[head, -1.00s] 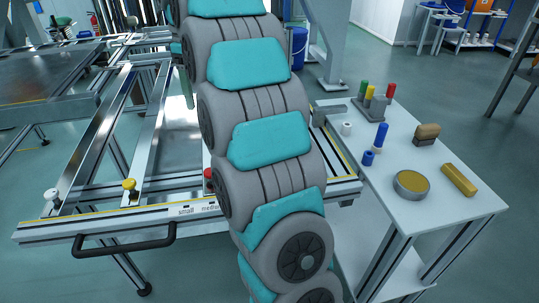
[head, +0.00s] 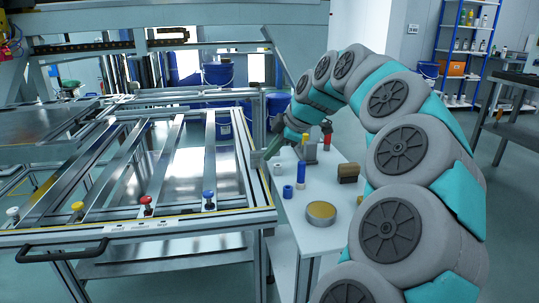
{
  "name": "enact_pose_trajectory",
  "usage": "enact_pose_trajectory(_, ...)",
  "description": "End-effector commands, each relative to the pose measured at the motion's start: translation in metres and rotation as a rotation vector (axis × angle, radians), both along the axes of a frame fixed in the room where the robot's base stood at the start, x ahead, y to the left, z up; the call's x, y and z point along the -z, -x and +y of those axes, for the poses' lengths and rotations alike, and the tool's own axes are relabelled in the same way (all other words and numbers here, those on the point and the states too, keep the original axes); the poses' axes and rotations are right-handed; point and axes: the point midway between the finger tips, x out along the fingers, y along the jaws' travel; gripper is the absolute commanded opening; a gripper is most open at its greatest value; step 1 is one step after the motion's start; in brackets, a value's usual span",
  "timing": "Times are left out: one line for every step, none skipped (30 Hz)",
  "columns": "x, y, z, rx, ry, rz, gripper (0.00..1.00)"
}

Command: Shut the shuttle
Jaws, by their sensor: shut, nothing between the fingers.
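The shuttle appears to be the metal frame with long rails (head: 150,226) on the left, with a black bar handle (head: 62,252) on its front left edge. White (head: 13,214), yellow (head: 78,208), red (head: 146,202) and blue (head: 208,197) knobs stand along its front rail. My arm rises at the right and bends over to the left. My gripper (head: 270,150) is small in view, shut and empty, near the frame's right side and the side table's far end. It is well away from the handle. I cannot tell whether it touches anything.
A white side table (head: 311,236) stands right of the frame. It carries a blue peg (head: 301,172), a round tin (head: 321,213), a brown block (head: 348,172) and small cylinders. Blue buckets (head: 217,75) stand behind. Shelves are at the far right.

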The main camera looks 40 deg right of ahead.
Motion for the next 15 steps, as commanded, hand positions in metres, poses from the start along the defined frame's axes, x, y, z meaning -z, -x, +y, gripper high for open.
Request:
enact_pose_trajectory(0.008,-0.004,0.001,-0.001,-0.004,0.005,0.00)
enact_pose_trajectory(0.012,-0.008,0.001,-0.001,-0.003,0.007,0.00)
enact_pose_trajectory(0.019,-0.012,0.001,-0.001,-0.003,0.007,0.00)
enact_pose_trajectory(0.023,-0.016,0.002,0.001,-0.004,0.006,0.00)
enact_pose_trajectory(0.028,-0.019,0.002,0.000,-0.005,0.006,0.00)
enact_pose_trajectory(0.034,-0.024,0.003,-0.002,-0.005,0.008,0.00)
enact_pose_trajectory(0.037,-0.027,0.004,-0.002,-0.005,0.008,0.00)
enact_pose_trajectory(0.041,-0.030,0.004,-0.002,-0.004,0.007,0.00)
enact_pose_trajectory(0.045,-0.033,0.003,0.000,-0.001,0.004,0.00)
enact_pose_trajectory(0.049,-0.036,0.003,0.000,-0.001,0.004,0.00)
enact_pose_trajectory(0.052,-0.039,0.003,0.000,-0.001,0.004,0.00)
enact_pose_trajectory(0.057,-0.042,0.004,0.000,-0.002,0.005,0.00)
enact_pose_trajectory(0.061,-0.045,0.005,-0.001,-0.003,0.005,0.00)
enact_pose_trajectory(0.065,-0.048,0.005,-0.001,-0.004,0.006,0.00)
enact_pose_trajectory(0.066,-0.052,0.003,0.001,-0.003,0.004,0.00)
